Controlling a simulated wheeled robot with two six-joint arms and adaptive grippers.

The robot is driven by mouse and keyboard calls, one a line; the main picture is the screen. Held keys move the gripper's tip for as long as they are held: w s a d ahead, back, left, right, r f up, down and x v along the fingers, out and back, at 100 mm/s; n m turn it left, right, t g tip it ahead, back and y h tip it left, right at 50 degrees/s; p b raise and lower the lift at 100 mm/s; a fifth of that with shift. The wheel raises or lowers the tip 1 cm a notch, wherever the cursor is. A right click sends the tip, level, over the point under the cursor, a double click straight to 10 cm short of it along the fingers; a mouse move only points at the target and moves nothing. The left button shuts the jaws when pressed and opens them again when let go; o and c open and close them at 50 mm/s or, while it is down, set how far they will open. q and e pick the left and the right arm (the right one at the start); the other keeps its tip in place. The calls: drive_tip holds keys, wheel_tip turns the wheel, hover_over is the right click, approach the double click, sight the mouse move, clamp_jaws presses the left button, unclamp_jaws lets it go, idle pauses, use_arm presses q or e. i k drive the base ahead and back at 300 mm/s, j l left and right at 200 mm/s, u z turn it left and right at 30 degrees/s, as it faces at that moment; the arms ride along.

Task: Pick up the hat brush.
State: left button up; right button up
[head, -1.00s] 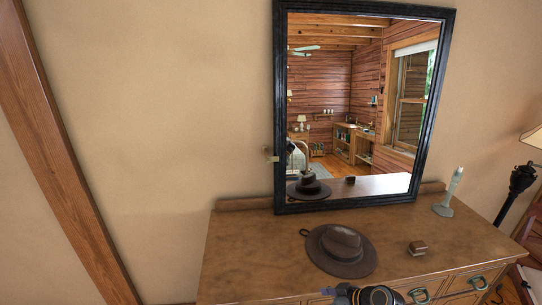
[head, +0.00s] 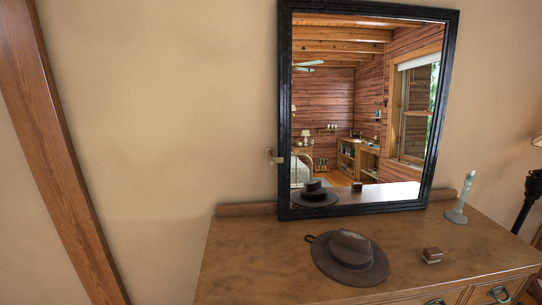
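A brown brimmed hat (head: 350,257) lies on the wooden dresser top (head: 250,270). A small dark loop (head: 310,238) shows at the hat's far left edge; what it belongs to is hidden by the hat. A small brown block with a paler lower part (head: 432,255) sits to the right of the hat, apart from it. I cannot tell for sure whether the block or the looped thing is the hat brush. Neither of my grippers is in view.
A black-framed mirror (head: 284,120) stands at the back of the dresser, against the wall. A pale candlestick (head: 461,196) stands at the back right. A dark lamp stand (head: 526,200) is beyond the dresser's right end. The dresser's left part is clear.

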sight(432, 255)
drive_tip(key=k+j+z, duration=0.15)
drive_tip(key=z, duration=1.15)
